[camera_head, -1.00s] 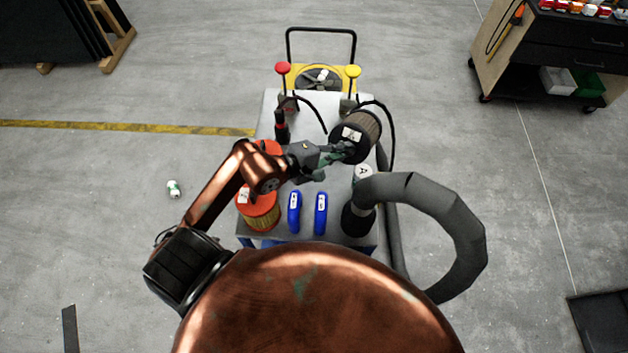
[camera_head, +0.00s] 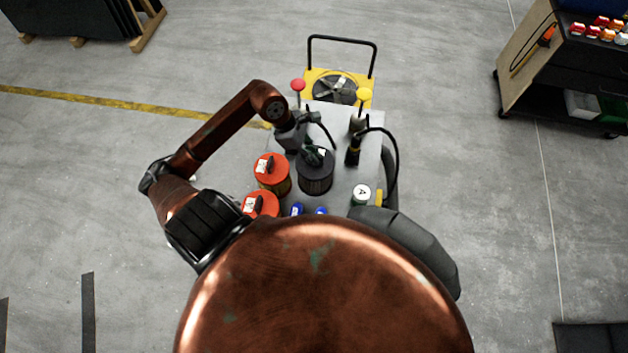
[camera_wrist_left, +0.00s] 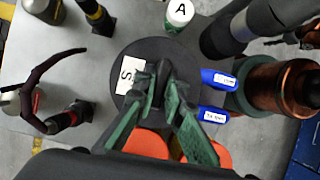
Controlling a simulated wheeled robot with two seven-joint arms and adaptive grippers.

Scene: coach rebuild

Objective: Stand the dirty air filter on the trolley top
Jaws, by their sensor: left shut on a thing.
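The dirty air filter (camera_head: 315,181), a dark cylinder with a black lid, is upright over the grey trolley top (camera_head: 345,180). My left gripper (camera_head: 314,156) is shut on the grip in the middle of its lid. In the left wrist view the lid (camera_wrist_left: 150,55) shows a white label marked "S" and the gripper's green fingers (camera_wrist_left: 160,88) close on the grip. I cannot tell whether the filter's base touches the trolley top. My right gripper is not in view.
Two orange-lidded filters (camera_head: 271,169) (camera_head: 261,203) stand close to the left. A can marked "A" (camera_head: 361,194) is at the right, near a thick grey hose (camera_head: 415,248). Two blue labelled items (camera_head: 297,208) (camera_head: 321,210) lie nearer me. Red (camera_head: 298,85) and yellow (camera_head: 364,95) knobs rise behind.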

